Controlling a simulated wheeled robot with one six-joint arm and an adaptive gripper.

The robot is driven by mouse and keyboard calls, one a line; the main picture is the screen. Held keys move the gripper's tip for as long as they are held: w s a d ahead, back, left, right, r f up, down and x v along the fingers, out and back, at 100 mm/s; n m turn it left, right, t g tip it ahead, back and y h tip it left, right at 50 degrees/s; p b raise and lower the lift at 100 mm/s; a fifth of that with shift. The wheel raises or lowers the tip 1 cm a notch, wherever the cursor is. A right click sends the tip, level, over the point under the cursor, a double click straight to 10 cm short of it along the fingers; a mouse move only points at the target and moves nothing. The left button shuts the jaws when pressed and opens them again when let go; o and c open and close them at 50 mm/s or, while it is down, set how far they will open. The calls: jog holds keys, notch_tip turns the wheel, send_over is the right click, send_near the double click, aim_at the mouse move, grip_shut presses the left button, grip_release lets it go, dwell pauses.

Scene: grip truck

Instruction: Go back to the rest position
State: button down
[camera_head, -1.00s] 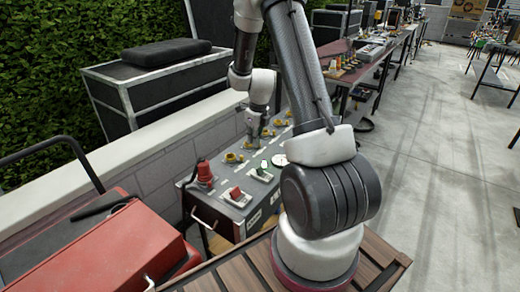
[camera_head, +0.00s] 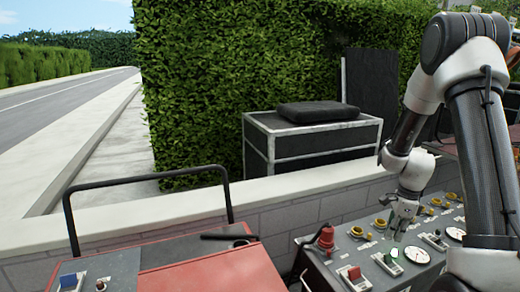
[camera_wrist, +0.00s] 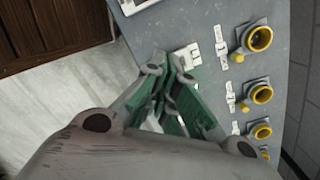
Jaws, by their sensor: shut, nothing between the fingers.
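My gripper (camera_head: 393,235) hangs at the end of my arm over the grey control panel (camera_head: 325,275), in the right of the head view. In the wrist view its green-padded fingers (camera_wrist: 176,108) are together with nothing between them. They are above the panel's edge, and I cannot tell how high. The panel carries a red knob (camera_head: 326,239), a red switch (camera_head: 354,273), a green switch (camera_head: 391,256), a white dial (camera_head: 417,255) and several yellow-rimmed fittings. Three of these fittings show clearly in the wrist view (camera_wrist: 259,39). Part of the panel is hidden behind my arm.
A red-topped unit (camera_head: 210,272) with a black rail (camera_head: 150,181) stands at the lower left. A low wall (camera_head: 290,191) runs behind the panel, with a black case (camera_head: 310,145) and a hedge (camera_head: 230,70) beyond. Wooden slats (camera_wrist: 50,25) show in the wrist view.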

jog(key=s+a+r+n+t, duration=0.2)
jog(key=s+a+r+n, duration=0.2)
jog(key=s+r+n, duration=0.7)
jog(key=s+a+r+n+t+h, duration=0.1)
jog(key=s+a+r+n, duration=0.3)
jog(key=s+r+n, duration=0.6)
notch_tip(320, 180, up, 8)
jog(key=shift+s+f+n+t, duration=0.1)
jog(key=shift+s+n+t, duration=0.3)
jog(key=shift+s+t, duration=0.7)
jog(key=shift+s+a, duration=0.1)
jog(key=shift+s, duration=0.05)
